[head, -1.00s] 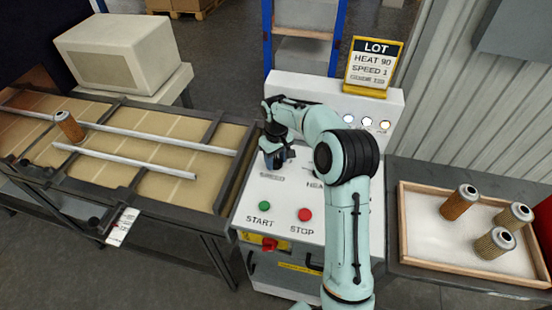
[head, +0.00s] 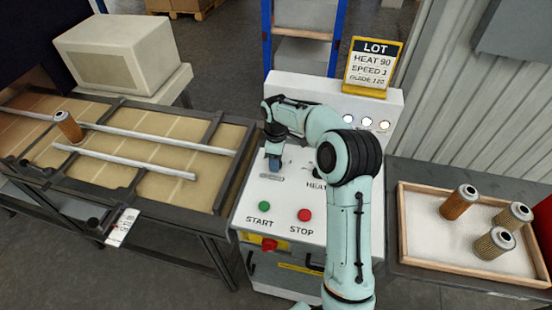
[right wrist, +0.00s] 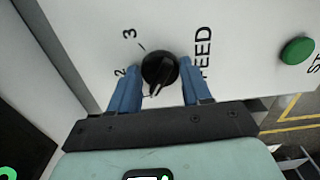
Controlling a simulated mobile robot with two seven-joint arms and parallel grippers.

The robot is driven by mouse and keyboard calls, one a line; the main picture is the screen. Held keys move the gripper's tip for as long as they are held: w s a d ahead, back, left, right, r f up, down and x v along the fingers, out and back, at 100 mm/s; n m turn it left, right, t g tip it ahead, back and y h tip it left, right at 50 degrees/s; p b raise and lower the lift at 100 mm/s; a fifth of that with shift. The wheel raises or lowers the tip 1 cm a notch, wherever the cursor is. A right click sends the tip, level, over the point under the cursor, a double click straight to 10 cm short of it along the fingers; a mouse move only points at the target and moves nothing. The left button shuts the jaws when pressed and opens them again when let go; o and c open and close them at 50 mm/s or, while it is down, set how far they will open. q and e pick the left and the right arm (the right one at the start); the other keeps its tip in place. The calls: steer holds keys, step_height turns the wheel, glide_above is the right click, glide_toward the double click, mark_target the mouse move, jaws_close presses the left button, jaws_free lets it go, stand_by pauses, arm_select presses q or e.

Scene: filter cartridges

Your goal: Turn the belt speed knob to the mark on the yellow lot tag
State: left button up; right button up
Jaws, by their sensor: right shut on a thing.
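The belt speed knob (right wrist: 160,68) is black and round with a pale pointer line, on the white panel beside a SPEED label. In the right wrist view the line points down toward the gripper's base. Printed 3 and 2 show left of the knob; other marks are hidden. My right gripper (right wrist: 158,85) has a blue finger on each side of the knob and is shut on it. In the head view the right gripper (head: 273,162) hides the knob. The yellow lot tag (head: 373,66) reads HEAT 90, SPEED probably 1 (blurred), GUIDE 120.
The green START button (head: 265,205) and red STOP button (head: 305,215) sit in front of the knob. A conveyor (head: 140,170) with one cartridge (head: 68,127) is at left. A wooden tray (head: 425,264) with several cartridges is at right.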

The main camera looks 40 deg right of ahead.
steer(key=shift+w+r, duration=0.1)
stand_by(0.3)
steer(key=o, duration=1.1)
steer(key=shift+c, duration=0.2)
step_height(320, 180, up, 13)
steer(key=shift+r, duration=0.2)
steer(key=shift+f, duration=0.1)
